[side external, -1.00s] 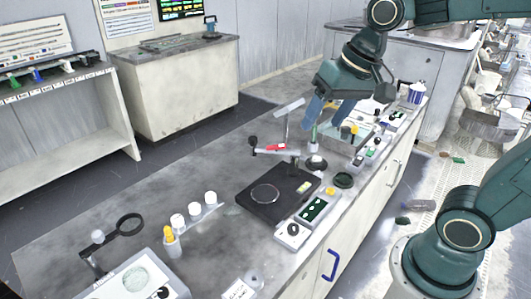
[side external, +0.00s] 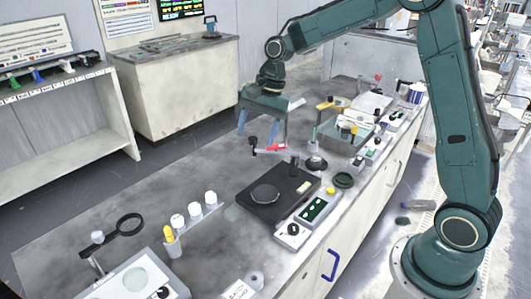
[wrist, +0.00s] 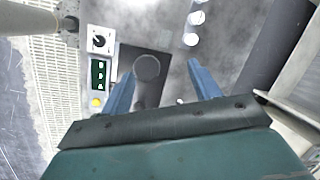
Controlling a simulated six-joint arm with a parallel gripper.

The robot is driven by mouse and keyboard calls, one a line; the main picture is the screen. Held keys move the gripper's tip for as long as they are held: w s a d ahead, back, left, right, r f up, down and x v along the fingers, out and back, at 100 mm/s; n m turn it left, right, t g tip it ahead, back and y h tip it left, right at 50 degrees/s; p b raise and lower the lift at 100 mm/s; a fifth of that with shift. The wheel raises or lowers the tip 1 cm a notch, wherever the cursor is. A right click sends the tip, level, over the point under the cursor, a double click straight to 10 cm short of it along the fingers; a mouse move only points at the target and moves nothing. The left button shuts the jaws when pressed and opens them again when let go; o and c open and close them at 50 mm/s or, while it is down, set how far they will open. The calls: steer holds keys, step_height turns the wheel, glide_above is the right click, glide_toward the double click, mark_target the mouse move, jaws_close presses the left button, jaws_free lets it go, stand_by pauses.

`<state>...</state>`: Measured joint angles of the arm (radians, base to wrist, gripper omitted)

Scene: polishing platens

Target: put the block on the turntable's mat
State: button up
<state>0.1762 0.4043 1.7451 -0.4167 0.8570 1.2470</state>
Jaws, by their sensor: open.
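The turntable (side external: 254,208) is a dark square unit on the bench, with a round dark mat (side external: 264,193) on top. In the wrist view, the mat (wrist: 147,67) shows between my finger lines, further off. A small red piece (side external: 277,147) that may be the block lies on a pale bar behind the turntable; I cannot tell for certain. My gripper (side external: 264,131) is open, fingers down, above and around the area of the red piece, with no visible contact. Nothing shows between the fingers. The red piece is not visible in the wrist view.
A control box (side external: 320,208) with a green panel and a knob box (side external: 291,235) stand right of the turntable. White-capped bottles (side external: 194,210) stand to its left. A tray (side external: 345,137) with small items lies behind. The bench's left middle is clear.

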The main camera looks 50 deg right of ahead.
steer(key=w+d+f+m+g+y, duration=0.1)
steer(key=w+f+m, duration=0.2)
steer(key=f, duration=0.4)
steer(key=w+d+f+m+g+y, duration=0.1)
steer(key=w+f+m, duration=0.25)
steer(key=f, duration=0.45)
glide_above(235, 209)
steer(key=d, duration=0.3)
steer(key=shift+n, duration=0.45)
steer(key=shift+w+a+f, duration=0.1)
steer(key=shift+f, duration=1.85)
steer(key=shift+w+a+f, duration=0.1)
steer(key=shift+f, duration=1.8)
steer(key=shift+x, duration=2.6)
steer(key=shift+d, duration=0.1)
steer(key=c, duration=1.2)
steer(key=shift+r, duration=0.15)
step_height(235, 209, up, 20)
